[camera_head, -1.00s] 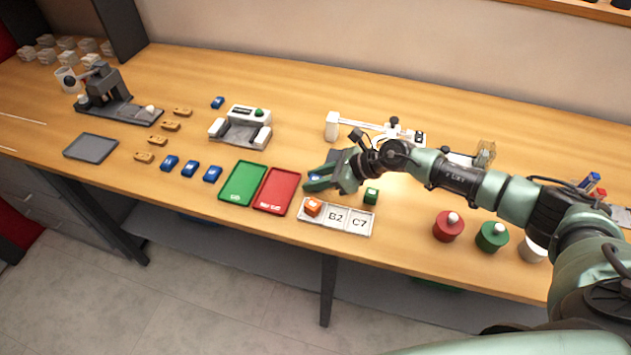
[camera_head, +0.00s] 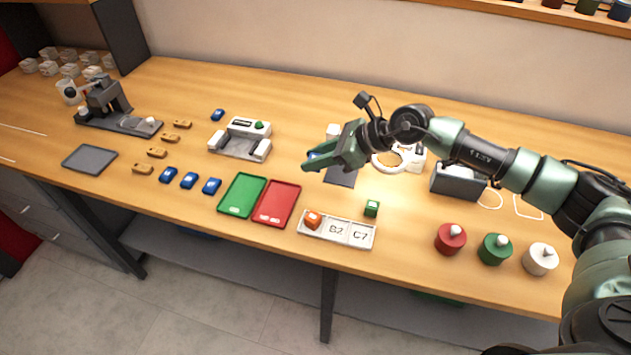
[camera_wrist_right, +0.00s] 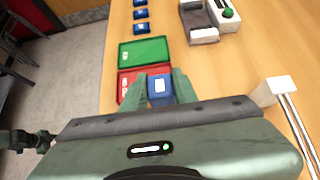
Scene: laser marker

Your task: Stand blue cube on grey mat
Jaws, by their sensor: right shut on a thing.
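My right gripper (camera_head: 312,160) is shut on the blue cube (camera_head: 313,155), mostly hidden by the fingers in the head view. In the right wrist view the blue cube (camera_wrist_right: 160,88) shows between the two fingertips (camera_wrist_right: 162,84), with a pale mark on its face. The gripper appears raised above the table. My left gripper is not in view.
A green tray (camera_head: 242,194) and red tray (camera_head: 277,203) lie to the left. A white ring-shaped device (camera_head: 388,160) stands behind the mat. A grey tray (camera_head: 90,159) lies far left.

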